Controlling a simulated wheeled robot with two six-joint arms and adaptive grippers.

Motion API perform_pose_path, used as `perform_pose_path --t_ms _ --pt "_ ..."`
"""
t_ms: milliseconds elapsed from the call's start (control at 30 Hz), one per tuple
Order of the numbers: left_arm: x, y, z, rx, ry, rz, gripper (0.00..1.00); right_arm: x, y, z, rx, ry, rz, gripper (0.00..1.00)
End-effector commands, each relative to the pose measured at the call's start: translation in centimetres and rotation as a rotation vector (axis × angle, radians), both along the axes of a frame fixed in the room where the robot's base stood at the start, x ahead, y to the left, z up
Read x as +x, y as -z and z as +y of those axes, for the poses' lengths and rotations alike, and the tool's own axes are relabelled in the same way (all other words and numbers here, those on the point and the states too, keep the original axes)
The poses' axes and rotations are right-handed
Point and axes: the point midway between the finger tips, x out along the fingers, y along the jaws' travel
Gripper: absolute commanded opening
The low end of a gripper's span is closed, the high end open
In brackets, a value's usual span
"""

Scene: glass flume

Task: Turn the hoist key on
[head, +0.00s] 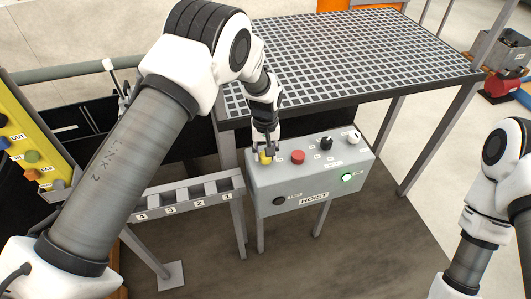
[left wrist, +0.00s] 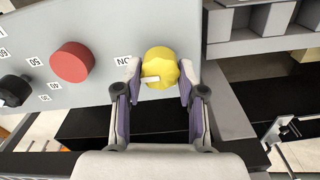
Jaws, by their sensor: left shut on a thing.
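The grey hoist control box (head: 313,199) stands at the table's front edge. A yellow knob (head: 265,157), probably the hoist key, sits at the left of its top. My left gripper (head: 264,150) comes down over it from above. In the left wrist view the left gripper's fingers (left wrist: 158,92) stand on both sides of the yellow knob (left wrist: 161,66), shut on it. Its pale pointer mark faces left, slightly below a small label that looks like ON upside down. The fingers hide part of the knob in the head view. My right gripper is out of view.
A red button (head: 298,157), a black knob (head: 326,143) and a white knob (head: 354,136) are right of the yellow knob. A green lamp (head: 346,177) glows on the front. A numbered grey rack (head: 188,194) lies left; a grating table (head: 340,60) stands behind.

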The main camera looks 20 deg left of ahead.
Motion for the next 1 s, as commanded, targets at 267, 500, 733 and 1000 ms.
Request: perform_pose_path --t_ms 267,500,733,1000 --pt "-0.4 0.4 0.0 0.001 -0.024 0.011 0.05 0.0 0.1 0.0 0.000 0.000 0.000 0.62" --pt "-0.3 0.3 0.0 0.001 -0.023 0.011 0.05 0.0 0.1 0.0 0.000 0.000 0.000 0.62" --pt "-0.2 0.2 0.0 0.001 -0.022 0.006 0.64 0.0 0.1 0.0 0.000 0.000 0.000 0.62" --pt "0.0 -1.0 0.0 0.000 -0.022 0.002 0.64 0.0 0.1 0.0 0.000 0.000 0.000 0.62"
